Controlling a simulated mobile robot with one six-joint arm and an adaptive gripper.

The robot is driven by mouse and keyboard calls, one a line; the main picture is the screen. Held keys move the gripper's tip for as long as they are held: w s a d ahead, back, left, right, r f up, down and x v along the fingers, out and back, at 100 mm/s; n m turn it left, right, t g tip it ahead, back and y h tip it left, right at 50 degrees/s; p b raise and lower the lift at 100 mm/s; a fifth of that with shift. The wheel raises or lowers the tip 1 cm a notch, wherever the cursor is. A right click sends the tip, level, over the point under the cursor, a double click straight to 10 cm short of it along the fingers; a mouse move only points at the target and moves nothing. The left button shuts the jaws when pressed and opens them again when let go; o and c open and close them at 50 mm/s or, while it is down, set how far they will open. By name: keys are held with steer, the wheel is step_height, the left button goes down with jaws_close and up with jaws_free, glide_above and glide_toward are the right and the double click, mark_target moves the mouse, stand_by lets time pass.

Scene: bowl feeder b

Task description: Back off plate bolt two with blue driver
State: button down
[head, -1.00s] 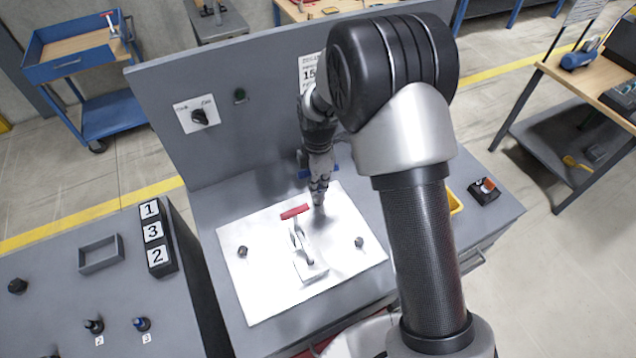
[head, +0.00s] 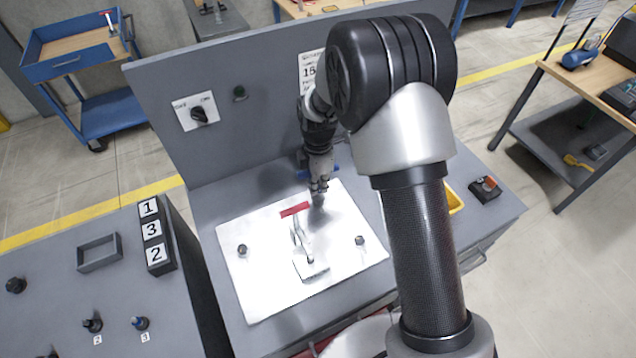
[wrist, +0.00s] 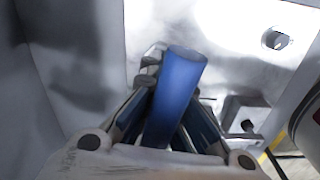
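In the head view the pale plate (head: 262,290) lies on the grey bench. One dark bolt (head: 242,249) is at its left and another bolt (head: 360,240) at its right; I cannot tell which is number two. A toggle clamp with a red handle (head: 295,209) stands between them. My gripper (head: 318,188) is over the plate's back edge, apart from both bolts. In the wrist view my gripper (wrist: 172,110) has its fingers around the blue driver's handle (wrist: 176,95). The driver's working end is hidden.
A switch panel (head: 198,113) is on the upright back board. A box numbered 1, 3, 2 (head: 157,238), an empty grey tray (head: 100,253) and small knobbed parts (head: 140,323) are on the left bench. A yellow bin (head: 455,203) and a button box (head: 485,189) are at right.

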steer(key=shift+f, duration=0.35)
stand_by(0.3)
steer(key=shift+n, duration=1.2)
steer(key=shift+n, duration=1.2)
steer(key=shift+n, duration=1.2)
